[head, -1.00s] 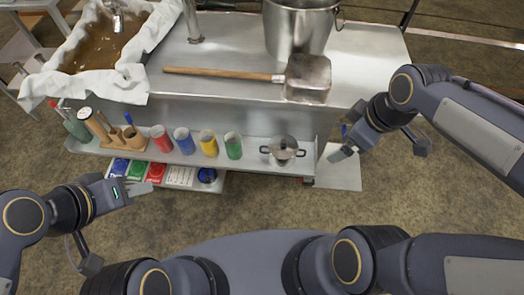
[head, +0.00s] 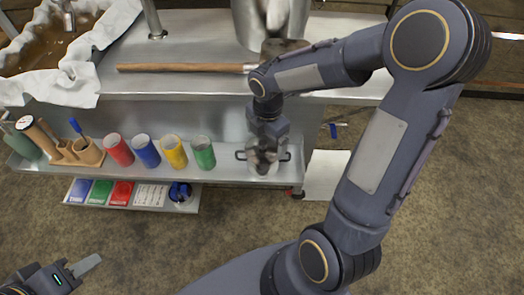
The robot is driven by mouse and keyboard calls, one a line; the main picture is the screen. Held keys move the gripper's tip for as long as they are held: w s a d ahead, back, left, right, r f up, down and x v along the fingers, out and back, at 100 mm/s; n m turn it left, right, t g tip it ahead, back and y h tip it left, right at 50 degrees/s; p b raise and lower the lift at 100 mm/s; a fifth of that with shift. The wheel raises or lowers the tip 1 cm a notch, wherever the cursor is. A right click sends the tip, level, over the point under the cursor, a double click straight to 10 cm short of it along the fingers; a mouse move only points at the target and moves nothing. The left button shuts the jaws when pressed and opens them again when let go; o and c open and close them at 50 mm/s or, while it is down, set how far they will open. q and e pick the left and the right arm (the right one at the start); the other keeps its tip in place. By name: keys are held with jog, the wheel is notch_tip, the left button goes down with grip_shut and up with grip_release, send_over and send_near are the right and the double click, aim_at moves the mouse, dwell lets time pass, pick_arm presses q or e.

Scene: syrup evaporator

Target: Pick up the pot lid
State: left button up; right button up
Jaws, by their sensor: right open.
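The small metal pot (head: 241,155) stands at the right end of the lower grey shelf. Its two dark side handles show on either side of my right gripper. My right gripper (head: 265,160) is open and points down over the pot. It hides most of the lid and its knob, and I cannot tell whether the fingers touch the knob. My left gripper (head: 84,266) is low at the bottom left, over the floor, away from the shelf. I cannot tell whether its fingers are apart.
Red (head: 119,150), blue (head: 146,151), yellow (head: 174,152) and green (head: 203,152) cups stand left of the pot. A wooden-handled tool (head: 180,68) and a large metal bucket (head: 246,25) are on the upper surface. A lower ledge holds coloured cards (head: 101,193).

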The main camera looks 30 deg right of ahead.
aim_at(266, 145)
notch_tip(266, 145, down, 3)
jog(key=shift+f+b, duration=0.1)
jog(key=shift+b, duration=0.3)
jog(key=c, duration=1.1)
jog(key=shift+c, duration=0.2)
